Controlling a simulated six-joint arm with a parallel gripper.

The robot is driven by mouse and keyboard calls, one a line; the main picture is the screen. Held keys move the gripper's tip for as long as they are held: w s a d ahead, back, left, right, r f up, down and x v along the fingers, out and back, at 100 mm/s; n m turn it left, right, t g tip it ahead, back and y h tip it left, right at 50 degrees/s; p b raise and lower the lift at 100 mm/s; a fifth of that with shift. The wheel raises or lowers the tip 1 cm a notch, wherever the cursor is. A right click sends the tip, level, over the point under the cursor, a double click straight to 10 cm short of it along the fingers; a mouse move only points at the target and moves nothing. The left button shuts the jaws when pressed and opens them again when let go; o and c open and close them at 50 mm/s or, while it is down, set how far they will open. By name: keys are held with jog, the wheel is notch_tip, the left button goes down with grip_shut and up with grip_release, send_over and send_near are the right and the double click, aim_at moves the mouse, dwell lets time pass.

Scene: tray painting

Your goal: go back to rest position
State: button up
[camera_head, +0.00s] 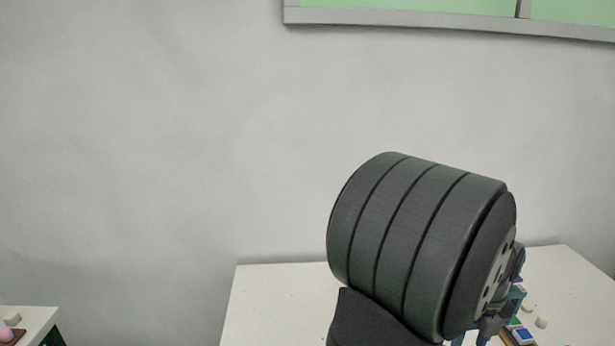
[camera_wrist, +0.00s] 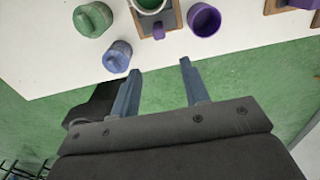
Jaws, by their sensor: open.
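My gripper (camera_wrist: 160,78) is open and empty in the wrist view, its two blue-grey fingers apart near the table's edge. In the head view my dark arm covers much of the white table (camera_head: 275,300), and the gripper is mostly hidden behind it at the right. In the wrist view the table (camera_wrist: 40,50) spreads beyond the fingertips. A blue-grey lidded object (camera_wrist: 117,57) stands just left of the fingers near the edge. A green lidded object (camera_wrist: 92,20) is behind it. A purple cup (camera_wrist: 204,20) stands to the right.
A brown tray (camera_wrist: 172,22) holds a green-filled cup (camera_wrist: 150,5) and a small purple piece (camera_wrist: 159,31). Another tray (camera_wrist: 275,6) is at the upper right. Small pale objects (camera_head: 541,321) lie on the table's right side. A second white table (camera_head: 35,318) is at the lower left.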

notch_tip(320, 180, down, 16)
jog(key=shift+r, duration=0.1)
jog(key=shift+w, duration=0.3)
